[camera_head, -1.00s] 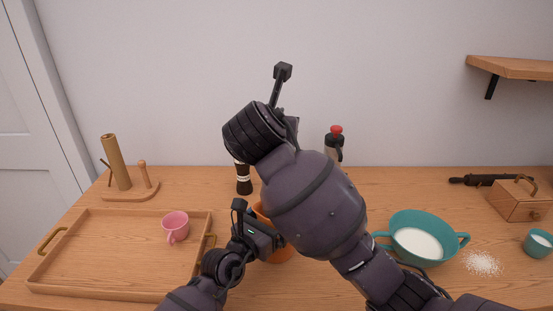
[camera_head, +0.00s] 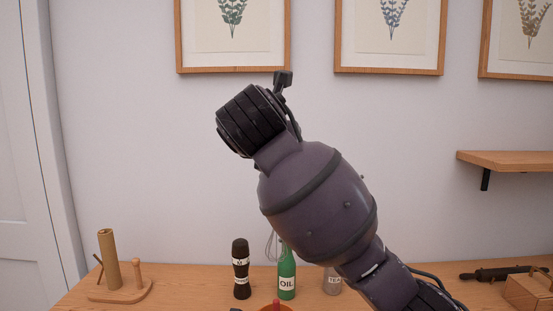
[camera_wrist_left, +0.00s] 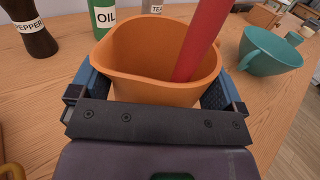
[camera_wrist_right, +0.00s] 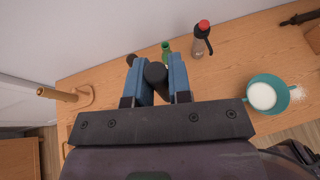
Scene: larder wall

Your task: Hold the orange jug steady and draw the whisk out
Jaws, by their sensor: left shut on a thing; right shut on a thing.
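The orange jug (camera_wrist_left: 120,50) stands on the table in the left wrist view, and its rim (camera_head: 276,308) just shows at the bottom of the head view. My left gripper (camera_wrist_left: 155,88) is shut around the jug's sides. A red stick-like handle (camera_wrist_left: 200,42) leans inside the jug. My right gripper (camera_wrist_right: 154,68) is shut on the dark handle end of the whisk (camera_wrist_right: 155,76). The whisk's wire loops (camera_head: 271,246) show in the head view, above the jug rim and beside my right arm. My right arm hides the right gripper in the head view.
A pepper mill (camera_head: 241,268), a green oil bottle (camera_head: 287,272) and a partly hidden tea container (camera_head: 332,281) stand behind the jug. A teal bowl (camera_wrist_left: 272,52) is to the right. A wooden roll holder (camera_head: 112,267) is at the left, a wall shelf (camera_head: 510,161) at the right.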

